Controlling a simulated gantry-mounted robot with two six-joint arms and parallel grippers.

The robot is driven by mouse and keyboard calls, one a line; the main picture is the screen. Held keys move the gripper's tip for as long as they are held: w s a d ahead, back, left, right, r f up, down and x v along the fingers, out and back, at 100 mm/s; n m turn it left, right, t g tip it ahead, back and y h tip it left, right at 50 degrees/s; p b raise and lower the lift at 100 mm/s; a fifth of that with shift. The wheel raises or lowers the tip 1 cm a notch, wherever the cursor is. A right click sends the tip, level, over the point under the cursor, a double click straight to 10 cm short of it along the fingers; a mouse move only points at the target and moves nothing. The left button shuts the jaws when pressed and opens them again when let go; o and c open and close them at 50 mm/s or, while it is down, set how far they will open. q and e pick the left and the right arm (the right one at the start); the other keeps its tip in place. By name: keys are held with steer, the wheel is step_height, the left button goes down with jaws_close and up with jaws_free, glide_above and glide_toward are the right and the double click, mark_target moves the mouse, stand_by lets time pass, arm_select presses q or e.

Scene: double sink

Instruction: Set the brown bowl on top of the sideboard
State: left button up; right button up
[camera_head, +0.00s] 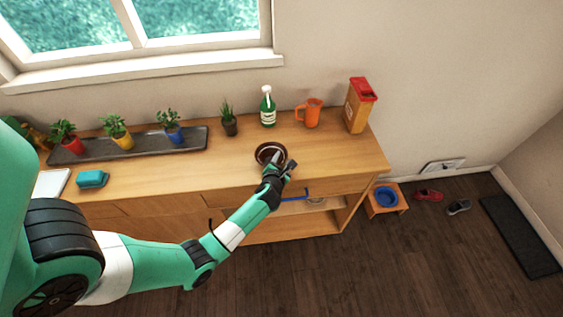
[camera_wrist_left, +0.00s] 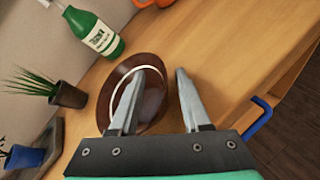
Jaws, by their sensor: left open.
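The brown bowl (camera_head: 262,152), dark with a pale ring, is upright on the wooden top of the sideboard (camera_head: 345,160), near the middle of its depth. My left gripper (camera_head: 283,165) is open at the bowl's near right side. In the left wrist view the bowl (camera_wrist_left: 155,100) shows behind and between the fingers of the gripper (camera_wrist_left: 158,72). One finger overlaps the bowl and the other is right of its rim. I cannot tell whether a finger touches it. My right gripper is not in view.
A green bottle (camera_head: 268,107), an orange jug (camera_head: 309,113) and a red-lidded container (camera_head: 358,105) stand behind the bowl. A small plant (camera_head: 228,120) and a tray of potted plants (camera_head: 140,143) are to the left. The sideboard top right of the bowl is clear.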

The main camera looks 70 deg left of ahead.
arm_select(q)
steer(key=shift+s+d+r, duration=0.15)
steer(key=shift+d+r, duration=0.1)
steer(key=shift+r, duration=0.05)
steer(key=p+v, duration=0.4)
steer(key=v, duration=0.7)
steer(key=shift+s+d, duration=0.1)
steer(key=shift+s, duration=0.05)
